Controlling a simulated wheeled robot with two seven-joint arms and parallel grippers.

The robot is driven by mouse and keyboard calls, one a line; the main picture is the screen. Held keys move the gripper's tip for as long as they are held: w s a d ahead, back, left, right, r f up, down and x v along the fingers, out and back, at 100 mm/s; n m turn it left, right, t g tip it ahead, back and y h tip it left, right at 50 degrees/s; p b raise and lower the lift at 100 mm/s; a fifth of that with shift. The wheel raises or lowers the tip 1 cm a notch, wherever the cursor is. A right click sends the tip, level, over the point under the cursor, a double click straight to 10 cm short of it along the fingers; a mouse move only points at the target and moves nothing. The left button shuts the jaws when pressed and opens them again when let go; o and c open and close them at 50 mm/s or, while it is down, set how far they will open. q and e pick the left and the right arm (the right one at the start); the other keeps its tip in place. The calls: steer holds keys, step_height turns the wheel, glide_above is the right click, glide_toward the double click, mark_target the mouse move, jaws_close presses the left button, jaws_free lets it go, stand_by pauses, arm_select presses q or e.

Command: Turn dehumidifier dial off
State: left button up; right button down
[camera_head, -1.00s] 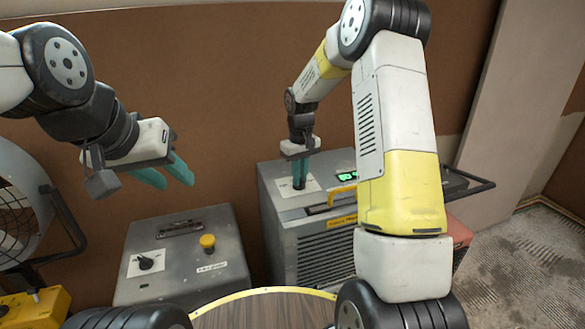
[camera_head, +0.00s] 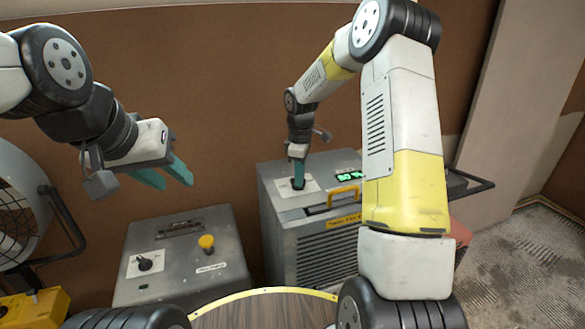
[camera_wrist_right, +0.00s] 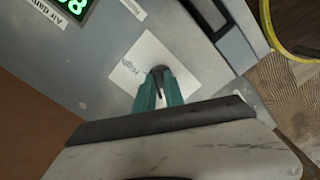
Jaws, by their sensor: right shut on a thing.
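The dehumidifier (camera_head: 325,240) is the grey box with a green lit display (camera_head: 349,176) on its top. Its dial (camera_wrist_right: 158,72) is dark and sits on a white label plate (camera_wrist_right: 140,58), where the word "High" can be read. My right gripper (camera_head: 298,183) points down onto this plate, its teal fingers shut on the dial; it also shows in the right wrist view (camera_wrist_right: 158,88). The fingers hide most of the dial. My left gripper (camera_head: 170,178) hangs open and empty in the air, left of the dehumidifier.
A second grey box (camera_head: 185,262) with a black knob (camera_head: 145,264) and a yellow button (camera_head: 206,243) stands to the left. A fan (camera_head: 18,205) and a yellow box (camera_head: 35,305) are at the far left. A yellow handle (camera_head: 344,195) is close beside my right gripper.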

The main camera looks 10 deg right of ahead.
steer(key=shift+n, duration=0.4)
steer(key=c, duration=1.4)
jaws_free()
steer(key=shift+c, duration=0.2)
steer(key=shift+r, duration=3.9)
steer(key=shift+r, duration=0.1)
